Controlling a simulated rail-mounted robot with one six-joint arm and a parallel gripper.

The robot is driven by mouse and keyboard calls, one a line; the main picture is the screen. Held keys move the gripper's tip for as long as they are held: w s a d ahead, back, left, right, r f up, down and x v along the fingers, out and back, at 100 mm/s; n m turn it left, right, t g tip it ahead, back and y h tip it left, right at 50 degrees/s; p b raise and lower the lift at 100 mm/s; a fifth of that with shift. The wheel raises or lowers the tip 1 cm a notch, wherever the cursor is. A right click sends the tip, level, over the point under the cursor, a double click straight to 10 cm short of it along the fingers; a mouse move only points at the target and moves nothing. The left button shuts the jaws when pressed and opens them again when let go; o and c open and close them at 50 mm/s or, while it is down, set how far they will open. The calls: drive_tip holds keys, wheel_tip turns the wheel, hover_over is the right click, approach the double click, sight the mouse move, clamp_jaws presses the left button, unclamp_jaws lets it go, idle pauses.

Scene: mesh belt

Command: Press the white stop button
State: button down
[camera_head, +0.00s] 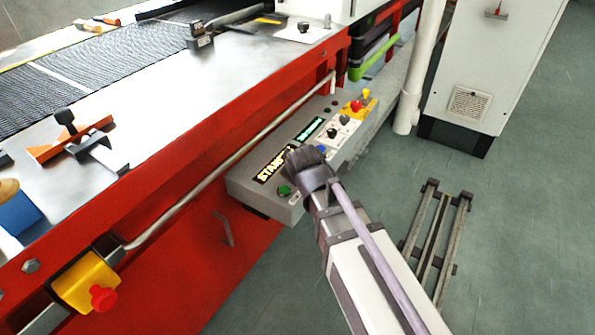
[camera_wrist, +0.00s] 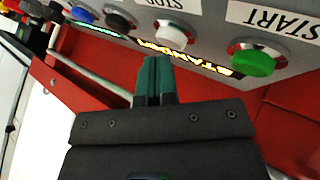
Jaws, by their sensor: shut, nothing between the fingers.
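The white stop button (camera_wrist: 176,36) shows in the wrist view, below an upside-down STOP label on the grey control panel (camera_wrist: 209,27). In the head view my gripper hides it. My gripper (camera_wrist: 153,62) is shut and empty, its dark green fingertips just below and left of the white button in the wrist view. I cannot tell how far the tips are from the panel; no touch shows on the button. In the head view my gripper (camera_head: 294,157) is over the middle of the control panel (camera_head: 243,184).
A green start button (camera_wrist: 254,60) is right of the white one in the wrist view; a black button (camera_wrist: 119,21) and a blue button (camera_wrist: 82,14) are left. A red emergency button (camera_head: 356,106) sits at the panel's far end. A metal rail (camera_head: 232,160) runs beside the panel.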

drive_tip(key=shift+r, duration=0.5)
wheel_tip(320, 180, up, 5)
drive_tip(key=p, duration=0.5)
drive_tip(key=shift+r+p, duration=0.1)
drive_tip(key=shift+p, duration=0.2)
